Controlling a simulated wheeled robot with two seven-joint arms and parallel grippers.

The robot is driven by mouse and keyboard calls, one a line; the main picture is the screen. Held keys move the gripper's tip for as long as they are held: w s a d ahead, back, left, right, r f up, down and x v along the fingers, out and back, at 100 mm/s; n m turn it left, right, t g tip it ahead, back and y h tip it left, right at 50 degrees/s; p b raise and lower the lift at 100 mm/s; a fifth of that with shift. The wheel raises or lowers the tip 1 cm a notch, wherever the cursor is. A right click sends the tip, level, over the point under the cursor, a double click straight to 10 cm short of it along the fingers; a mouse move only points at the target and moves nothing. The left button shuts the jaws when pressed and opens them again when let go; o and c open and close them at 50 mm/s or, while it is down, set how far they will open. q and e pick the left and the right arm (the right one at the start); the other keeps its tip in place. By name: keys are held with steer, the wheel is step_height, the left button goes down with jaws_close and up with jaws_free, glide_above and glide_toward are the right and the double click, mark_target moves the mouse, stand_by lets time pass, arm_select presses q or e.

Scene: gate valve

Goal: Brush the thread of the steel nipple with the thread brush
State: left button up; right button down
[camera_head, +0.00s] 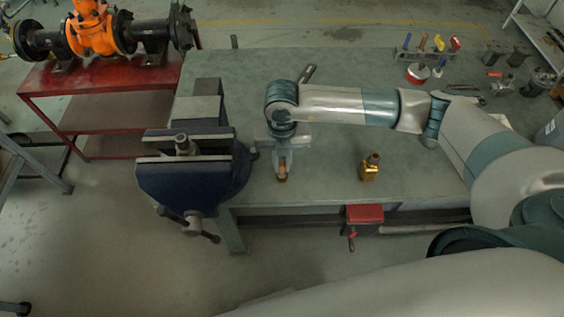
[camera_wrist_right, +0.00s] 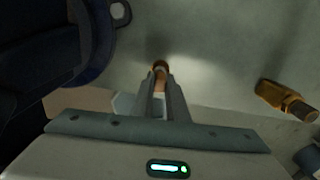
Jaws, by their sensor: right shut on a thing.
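My right gripper (camera_head: 282,172) is shut on a small brown piece (camera_head: 282,178), which I take to be the thread brush, over the bench just right of the vise. The brown piece also shows between the fingertips in the right wrist view (camera_wrist_right: 160,67). Most of it is hidden by the fingers. The steel nipple (camera_head: 183,143) appears as a short grey upright piece at the jaws of the blue vise (camera_head: 190,178). The gripper is apart from it, to its right. My left gripper is not in view.
A brass-coloured piece with a brown end (camera_head: 369,170) stands on the green bench (camera_head: 330,180), right of the gripper; it also shows in the right wrist view (camera_wrist_right: 285,100). A tool rack (camera_head: 425,55) is at the back right. An orange valve (camera_head: 92,30) sits on a red table (camera_head: 60,80).

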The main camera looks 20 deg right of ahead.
steer(key=shift+r+p, duration=0.95)
steer(key=shift+r, duration=1.05)
